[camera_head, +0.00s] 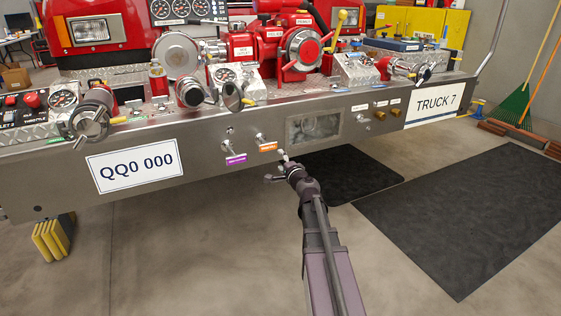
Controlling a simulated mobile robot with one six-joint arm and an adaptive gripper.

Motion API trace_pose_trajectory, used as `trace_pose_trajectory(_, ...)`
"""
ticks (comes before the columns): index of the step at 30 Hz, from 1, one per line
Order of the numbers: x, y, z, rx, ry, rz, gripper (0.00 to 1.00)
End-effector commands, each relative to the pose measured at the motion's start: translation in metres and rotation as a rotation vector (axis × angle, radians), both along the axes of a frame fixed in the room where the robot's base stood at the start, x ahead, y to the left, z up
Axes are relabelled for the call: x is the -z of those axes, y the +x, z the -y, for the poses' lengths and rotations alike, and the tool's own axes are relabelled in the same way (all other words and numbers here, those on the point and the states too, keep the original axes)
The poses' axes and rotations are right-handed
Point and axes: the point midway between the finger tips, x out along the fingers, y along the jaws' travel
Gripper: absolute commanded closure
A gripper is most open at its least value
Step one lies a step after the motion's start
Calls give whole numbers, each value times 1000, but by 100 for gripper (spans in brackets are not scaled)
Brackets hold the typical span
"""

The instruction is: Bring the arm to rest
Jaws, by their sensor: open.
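My arm reaches forward from the bottom of the view toward the front of the fire truck bumper (390,117). My gripper (275,168) is at the arm's far end, just below the bumper's face, under and to the right of the orange label. It is open, and I see nothing held in it. The gripper is small and dark here, so the exact gap to the bumper is hard to tell.
A handle with a purple label (236,159) and another with an orange label (268,147) stick out of the bumper. Pump fittings and gauges (63,98) crowd its top. Dark mats (470,215) lie at right. Yellow blocks (50,237) stand at lower left. The near floor is clear.

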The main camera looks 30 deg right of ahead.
Motion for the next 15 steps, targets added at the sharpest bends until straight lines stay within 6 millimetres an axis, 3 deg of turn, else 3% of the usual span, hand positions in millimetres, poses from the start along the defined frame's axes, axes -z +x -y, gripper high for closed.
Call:
trace_pose_trajectory(9, 0, 0, -2, -5, -4, -2, 20)
trace_pose_trajectory(15, 0, -2, -29, -79, -71, -32, 20)
